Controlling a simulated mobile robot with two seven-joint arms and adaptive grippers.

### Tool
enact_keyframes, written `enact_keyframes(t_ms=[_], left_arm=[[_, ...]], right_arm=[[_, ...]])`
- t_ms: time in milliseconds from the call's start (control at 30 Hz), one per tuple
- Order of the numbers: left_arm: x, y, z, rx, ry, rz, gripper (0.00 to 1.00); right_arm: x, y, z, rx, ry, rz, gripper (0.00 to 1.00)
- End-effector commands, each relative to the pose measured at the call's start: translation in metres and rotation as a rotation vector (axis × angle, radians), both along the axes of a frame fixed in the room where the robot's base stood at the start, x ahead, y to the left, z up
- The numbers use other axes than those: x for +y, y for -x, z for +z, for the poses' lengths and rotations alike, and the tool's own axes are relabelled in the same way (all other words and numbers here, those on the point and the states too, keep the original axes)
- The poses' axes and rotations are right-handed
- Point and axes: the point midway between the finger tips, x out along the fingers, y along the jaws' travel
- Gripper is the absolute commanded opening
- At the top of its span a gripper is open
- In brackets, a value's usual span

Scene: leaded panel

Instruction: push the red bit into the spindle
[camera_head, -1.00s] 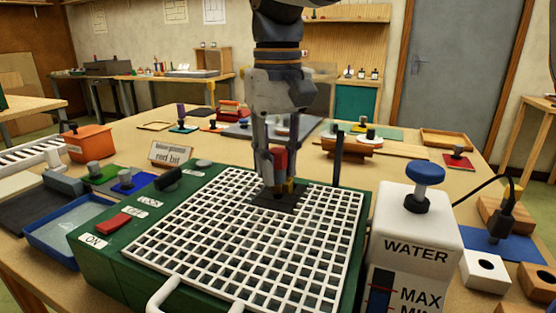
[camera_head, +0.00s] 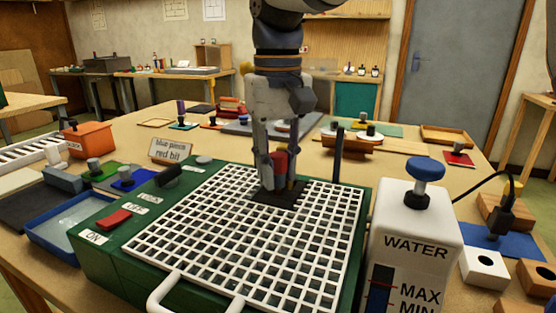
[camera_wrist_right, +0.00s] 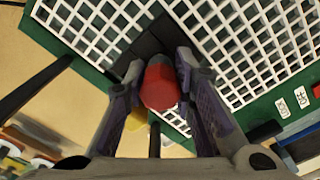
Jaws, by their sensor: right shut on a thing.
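The red bit (camera_head: 280,161) is upright between the fingers of my right gripper (camera_head: 279,182), over the dark plate (camera_head: 264,198) at the back of the white grid. In the right wrist view the red bit (camera_wrist_right: 160,86) sits between both fingers of the gripper (camera_wrist_right: 158,92), which is shut on it. The spindle cannot be made out; the bit and fingers cover that spot. Whether the bit's lower end is inside the spindle cannot be told. My left gripper is not in view.
The white grid (camera_head: 225,240) lies on a green machine body (camera_head: 90,262) with a red switch (camera_head: 114,218). A dark upright post (camera_head: 338,156) stands right of the gripper. A white water tank (camera_head: 413,225) with a blue knob stands at the front right.

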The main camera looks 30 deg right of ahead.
Motion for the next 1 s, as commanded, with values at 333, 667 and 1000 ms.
enact_keyframes(t_ms=[333,667,1000], left_arm=[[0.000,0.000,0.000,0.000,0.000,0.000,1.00],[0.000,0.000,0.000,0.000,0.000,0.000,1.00],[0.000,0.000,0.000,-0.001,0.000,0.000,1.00]], right_arm=[[0.000,0.000,-0.007,-0.001,0.000,0.000,0.38],[0.000,0.000,-0.006,0.000,0.000,0.000,0.48],[0.001,-0.001,0.066,-0.006,0.000,-0.001,0.48]])
